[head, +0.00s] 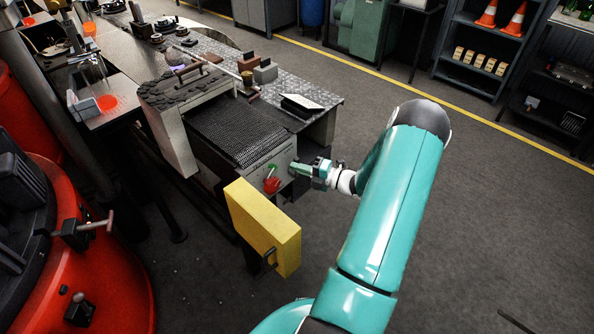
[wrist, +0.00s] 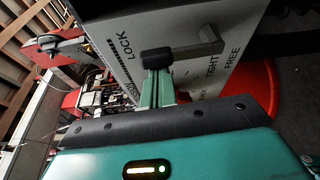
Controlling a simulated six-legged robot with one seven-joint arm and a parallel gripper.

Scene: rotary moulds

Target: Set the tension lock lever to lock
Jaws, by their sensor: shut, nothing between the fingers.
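The tension lock lever (wrist: 186,50) is a dark grey bar with a black knob at its left end, on a pale panel (wrist: 135,28). The panel reads LOCK at left and TIGHT and FREE at right in the wrist view. The knob end lies between the LOCK and TIGHT words. My gripper (wrist: 158,76) is shut and empty, its green fingertips just below the knob; I cannot tell whether they touch it. In the head view my gripper (head: 295,168) is at the right end of the machine's front panel (head: 256,176), where the lever is too small to make out.
A red and a green control (head: 271,181) sit on the front panel left of my gripper. A yellow box (head: 264,228) stands out below them. A dark ridged belt (head: 238,132) lies behind. Open floor is at the right.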

